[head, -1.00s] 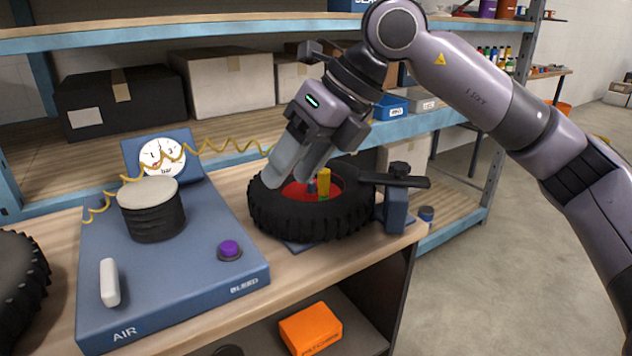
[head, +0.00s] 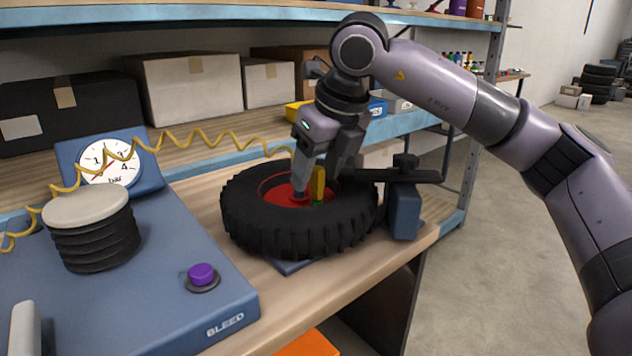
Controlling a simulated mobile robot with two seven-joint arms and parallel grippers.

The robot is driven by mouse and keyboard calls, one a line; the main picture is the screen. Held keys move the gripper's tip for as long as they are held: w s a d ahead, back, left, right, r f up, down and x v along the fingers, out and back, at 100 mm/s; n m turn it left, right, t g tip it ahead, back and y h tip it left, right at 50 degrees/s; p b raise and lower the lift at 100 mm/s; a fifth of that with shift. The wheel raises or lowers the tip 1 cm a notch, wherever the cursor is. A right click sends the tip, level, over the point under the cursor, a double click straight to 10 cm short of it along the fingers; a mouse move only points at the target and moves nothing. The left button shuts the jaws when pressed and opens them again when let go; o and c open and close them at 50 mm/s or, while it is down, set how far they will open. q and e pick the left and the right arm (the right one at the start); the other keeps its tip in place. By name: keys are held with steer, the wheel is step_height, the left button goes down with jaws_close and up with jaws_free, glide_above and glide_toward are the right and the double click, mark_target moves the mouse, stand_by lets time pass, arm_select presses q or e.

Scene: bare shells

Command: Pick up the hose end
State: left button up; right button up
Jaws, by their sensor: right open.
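A yellow coiled hose (head: 182,141) runs from the left over the gauge to the wheel, where my gripper hides its last stretch. An upright yellow piece (head: 318,184), apparently the hose end, stands with a green foot in the red hub (head: 275,185) of a black tyre (head: 300,230). My right gripper (head: 322,181) is open, pointing down into the hub. Its left finger is just left of the yellow piece and the other finger is to the right and behind; I cannot tell whether either touches it. My left gripper is not in view.
A blue air panel (head: 228,300) with a gauge (head: 108,166), a black bellows (head: 95,240) and a purple button (head: 203,274) fills the left of the bench. A dark arm on a blue block (head: 404,210) stands right of the tyre. Boxes (head: 190,88) line the shelf behind.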

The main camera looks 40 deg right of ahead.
mark_target(317, 168)
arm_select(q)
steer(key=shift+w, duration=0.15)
arm_select(e)
steer(key=shift+w+f, duration=0.15)
steer(key=shift+f, duration=0.2)
jaws_close()
steer(key=shift+r, duration=0.1)
arm_select(q)
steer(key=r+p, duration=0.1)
steer(key=p, duration=0.1)
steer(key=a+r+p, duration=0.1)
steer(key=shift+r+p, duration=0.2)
steer(key=shift+p, duration=0.2)
arm_select(e)
step_height(317, 168, up, 20)
